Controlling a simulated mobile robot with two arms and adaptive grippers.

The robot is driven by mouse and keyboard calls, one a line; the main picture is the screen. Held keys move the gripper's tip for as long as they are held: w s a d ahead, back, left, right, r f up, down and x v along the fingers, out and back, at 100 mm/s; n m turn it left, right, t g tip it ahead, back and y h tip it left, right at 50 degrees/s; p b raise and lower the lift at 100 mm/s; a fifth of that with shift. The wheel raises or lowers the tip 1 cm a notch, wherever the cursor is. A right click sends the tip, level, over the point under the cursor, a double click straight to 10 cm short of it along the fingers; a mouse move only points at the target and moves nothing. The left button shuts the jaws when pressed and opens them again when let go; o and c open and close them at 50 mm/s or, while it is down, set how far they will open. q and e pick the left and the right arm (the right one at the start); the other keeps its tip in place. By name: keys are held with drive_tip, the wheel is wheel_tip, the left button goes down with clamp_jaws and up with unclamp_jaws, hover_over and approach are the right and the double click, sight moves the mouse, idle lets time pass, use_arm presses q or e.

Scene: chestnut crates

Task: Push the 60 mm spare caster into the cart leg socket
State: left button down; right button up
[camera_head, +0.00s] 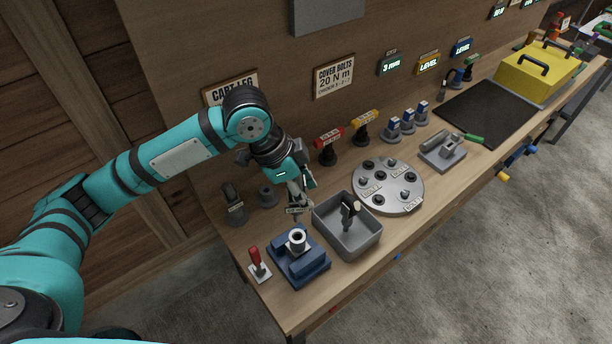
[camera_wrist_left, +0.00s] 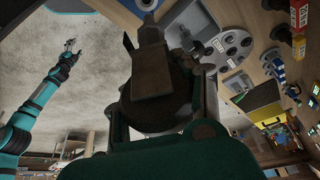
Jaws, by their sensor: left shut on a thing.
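My left gripper (camera_head: 300,198) is shut on the spare caster (camera_wrist_left: 152,95), above the bench and just behind the cart leg socket. In the left wrist view the caster is dark, with a grey stem pointing up the picture toward the socket. In the head view the gripper mostly hides it. The cart leg socket (camera_head: 297,238) is a pale round tube in a blue block (camera_head: 314,267); its rim also shows in the left wrist view (camera_wrist_left: 148,4). The caster and socket look apart. My right gripper (camera_wrist_left: 70,45) shows small over the floor; its jaws are unclear.
A grey bin (camera_head: 363,245) holding a black caster-like part (camera_head: 348,213) stands right of the socket. A red-handled tool (camera_head: 256,263) is at its left. Another labelled dark caster (camera_head: 232,195) stands at the back left. A round bolt plate (camera_head: 412,194) lies farther right.

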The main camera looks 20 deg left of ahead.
use_arm(q)
drive_tip(key=shift+a, duration=0.15)
drive_tip(key=shift+r+p, duration=0.1)
drive_tip(key=shift+p, duration=0.45)
wheel_tip(320, 180, down, 4)
drive_tip(key=shift+f+b, duration=0.1)
drive_tip(key=shift+b, duration=0.85)
drive_tip(key=shift+f, duration=0.65)
drive_tip(key=shift+f+b, duration=0.25)
drive_tip(key=shift+b, duration=0.05)
use_arm(e)
drive_tip(key=shift+w+a+f, duration=0.1)
drive_tip(key=shift+a+f, duration=0.25)
drive_tip(key=shift+a, duration=0.2)
drive_tip(key=shift+w+a+f, duration=0.1)
drive_tip(key=shift+a+f, duration=0.2)
drive_tip(key=shift+a, duration=0.2)
drive_tip(key=shift+d+r, duration=0.1)
drive_tip(key=shift+d, duration=0.05)
use_arm(q)
drive_tip(key=shift+p, duration=0.5)
use_arm(e)
drive_tip(key=shift+d+r, duration=0.2)
drive_tip(key=shift+r, duration=0.2)
